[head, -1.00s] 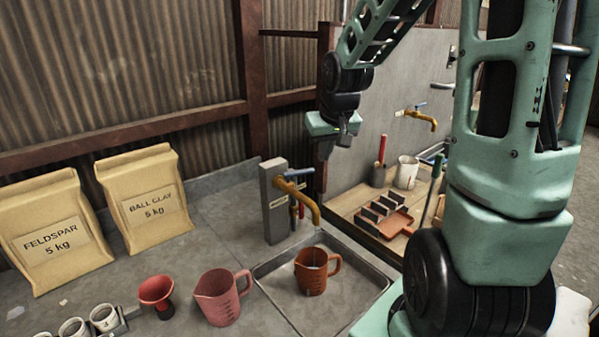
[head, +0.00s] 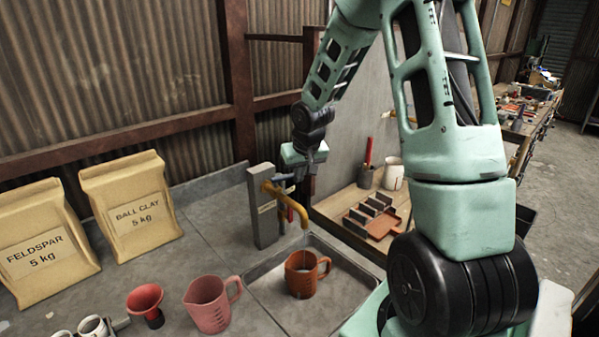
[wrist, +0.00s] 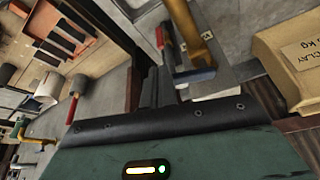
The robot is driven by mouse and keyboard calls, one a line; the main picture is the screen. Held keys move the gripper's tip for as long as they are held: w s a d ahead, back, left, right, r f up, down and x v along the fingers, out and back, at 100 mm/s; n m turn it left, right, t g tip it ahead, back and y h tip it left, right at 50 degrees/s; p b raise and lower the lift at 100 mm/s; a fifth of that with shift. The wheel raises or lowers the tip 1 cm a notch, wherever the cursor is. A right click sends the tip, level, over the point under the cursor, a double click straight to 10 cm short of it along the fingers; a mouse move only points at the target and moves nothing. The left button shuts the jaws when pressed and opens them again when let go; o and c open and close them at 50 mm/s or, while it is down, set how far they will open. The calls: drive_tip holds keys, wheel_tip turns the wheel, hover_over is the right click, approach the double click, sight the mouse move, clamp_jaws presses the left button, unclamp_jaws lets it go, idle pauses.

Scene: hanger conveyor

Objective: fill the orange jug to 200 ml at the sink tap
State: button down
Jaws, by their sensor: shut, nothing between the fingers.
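The orange jug (head: 302,275) stands upright in the sink basin (head: 262,300), below the tap's yellow spout (head: 292,203). Its handle points right. I cannot read the level inside it. The tap's blue lever (head: 277,178) sits on top of the grey tap post (head: 262,215); it also shows in the wrist view (wrist: 195,75). My gripper (head: 302,174) is shut and empty, fingers down, close beside the lever on its right. In the wrist view its fingers (wrist: 150,90) are near the lever; I cannot tell whether they touch it.
A pink jug (head: 212,304) and a red funnel (head: 145,302) stand left of the basin. Feldspar (head: 40,245) and ball clay (head: 132,208) bags stand behind. A wooden bench (head: 345,207) on the right holds a white cup (head: 393,174) and a reddish rack (head: 380,222).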

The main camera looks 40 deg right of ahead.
drive_tip(key=shift+w+d, duration=0.85)
drive_tip(key=shift+w, duration=0.1)
drive_tip(key=shift+a, duration=0.1)
drive_tip(key=shift+s+a, duration=0.5)
drive_tip(key=shift+a, duration=0.05)
drive_tip(key=shift+s, duration=0.1)
